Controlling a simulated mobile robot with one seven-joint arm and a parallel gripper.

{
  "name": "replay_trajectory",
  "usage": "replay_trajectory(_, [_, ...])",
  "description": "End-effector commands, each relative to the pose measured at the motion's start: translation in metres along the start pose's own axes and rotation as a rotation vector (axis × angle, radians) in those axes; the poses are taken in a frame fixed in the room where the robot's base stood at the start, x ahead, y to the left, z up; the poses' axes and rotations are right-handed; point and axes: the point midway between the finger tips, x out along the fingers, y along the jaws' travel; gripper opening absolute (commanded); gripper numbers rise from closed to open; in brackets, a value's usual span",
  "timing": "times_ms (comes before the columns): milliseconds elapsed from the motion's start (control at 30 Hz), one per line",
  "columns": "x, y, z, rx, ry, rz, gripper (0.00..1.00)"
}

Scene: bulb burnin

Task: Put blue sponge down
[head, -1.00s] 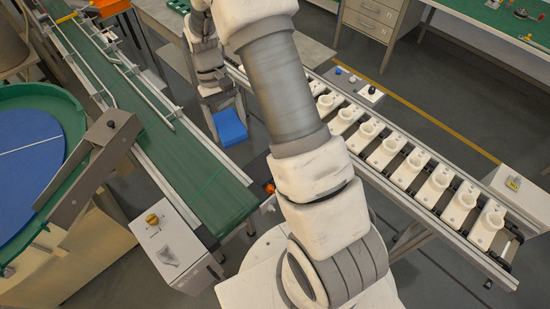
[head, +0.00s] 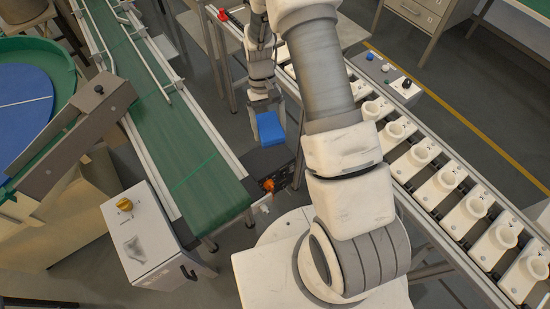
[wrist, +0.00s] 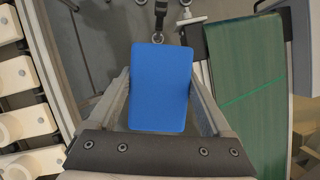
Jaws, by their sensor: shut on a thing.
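The blue sponge (head: 270,129) is a flat blue block held in my gripper (head: 268,108). It also shows in the wrist view (wrist: 160,88), where the two fingers press on its left and right sides. My gripper is shut on it and holds it in the air, over the gap between the green conveyor belt and the row of white sockets. In the wrist view, floor lies beneath the sponge, with nothing seen touching it from below.
The green conveyor belt (head: 195,165) runs along the left. A line of white sockets (head: 437,185) runs along the right. A grey control box with a yellow knob (head: 145,235) stands by the belt's end. A round green-rimmed table with a blue top (head: 25,105) is at far left.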

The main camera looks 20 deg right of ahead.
Motion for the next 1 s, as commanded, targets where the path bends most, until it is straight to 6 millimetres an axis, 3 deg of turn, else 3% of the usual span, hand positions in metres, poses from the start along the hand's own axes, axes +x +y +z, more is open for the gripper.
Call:
replay_trajectory(33, [0.034, 0.0, -0.01, 0.01, -0.005, -0.005, 0.32])
replay_trajectory(100, [0.058, 0.001, -0.017, 0.059, -0.002, -0.026, 0.32])
replay_trajectory(167, [0.075, 0.003, -0.022, 0.142, 0.0, -0.062, 0.32])
replay_trajectory(300, [0.097, 0.007, -0.027, 0.491, 0.004, -0.209, 0.32])
replay_trajectory(600, [0.095, 0.015, -0.009, 1.369, 0.005, -0.571, 0.32])
replay_trajectory(1000, [0.097, 0.023, 0.024, 2.271, 0.003, -0.952, 0.32])
